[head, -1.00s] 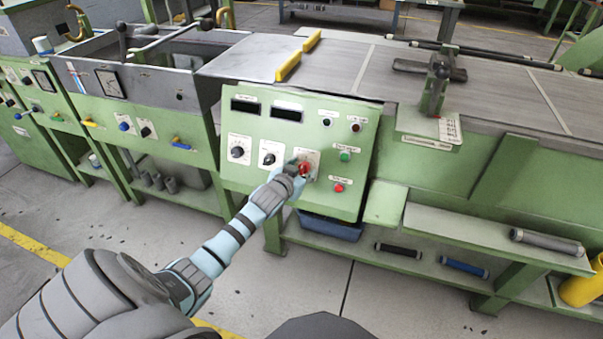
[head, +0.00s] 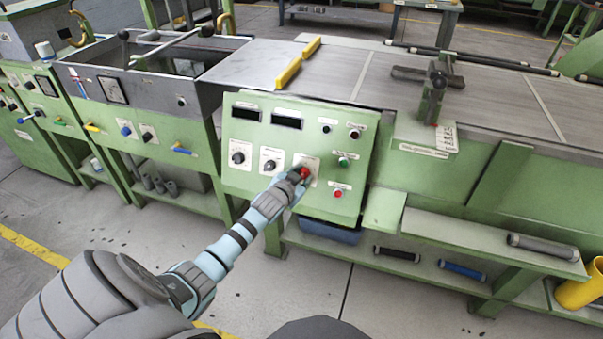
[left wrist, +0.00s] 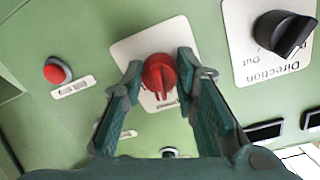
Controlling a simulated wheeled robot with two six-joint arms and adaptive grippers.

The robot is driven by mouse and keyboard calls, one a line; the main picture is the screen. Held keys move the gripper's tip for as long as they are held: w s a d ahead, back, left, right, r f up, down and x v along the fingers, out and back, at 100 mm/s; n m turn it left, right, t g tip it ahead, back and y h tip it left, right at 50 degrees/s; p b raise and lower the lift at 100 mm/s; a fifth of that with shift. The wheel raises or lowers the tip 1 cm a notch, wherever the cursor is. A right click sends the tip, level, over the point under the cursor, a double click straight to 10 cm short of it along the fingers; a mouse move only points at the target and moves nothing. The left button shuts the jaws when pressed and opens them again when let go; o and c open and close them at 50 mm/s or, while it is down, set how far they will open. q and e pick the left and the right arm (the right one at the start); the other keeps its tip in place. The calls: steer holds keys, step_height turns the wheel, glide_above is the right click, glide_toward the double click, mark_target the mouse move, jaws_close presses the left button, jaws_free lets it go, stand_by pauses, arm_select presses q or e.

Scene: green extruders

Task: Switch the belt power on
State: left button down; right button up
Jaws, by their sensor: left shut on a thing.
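The green control panel (head: 250,150) stands at the front of the conveyor machine. A red rotary knob (left wrist: 160,76) on a white plate is in the middle of the left wrist view; it also shows in the head view (head: 305,173). My left gripper (left wrist: 160,72) has a finger on each side of the red knob and is shut on it. In the head view my left gripper (head: 297,177) partly covers the knob and its plate. The knob's label is mostly hidden. My right gripper is not in view.
A black Direction knob (left wrist: 284,34) and a red push button (left wrist: 57,70) flank the red knob in the wrist view. A green button (head: 343,162) is on the panel's right side. The grey belt (head: 480,95) runs behind the panel.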

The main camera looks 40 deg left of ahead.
arm_select(q)
steer(key=m+p, duration=0.4)
steer(key=m, duration=0.1)
steer(key=shift+r, duration=0.15)
steer(key=shift+m+p, duration=1.05)
steer(key=shift+m, duration=1.15)
steer(key=c, duration=1.3)
jaws_free()
steer(key=shift+s, duration=0.2)
steer(key=v, duration=1.1)
steer(key=shift+s+d+r, duration=0.15)
steer(key=shift+d+r, duration=0.05)
steer(key=shift+d, duration=0.15)
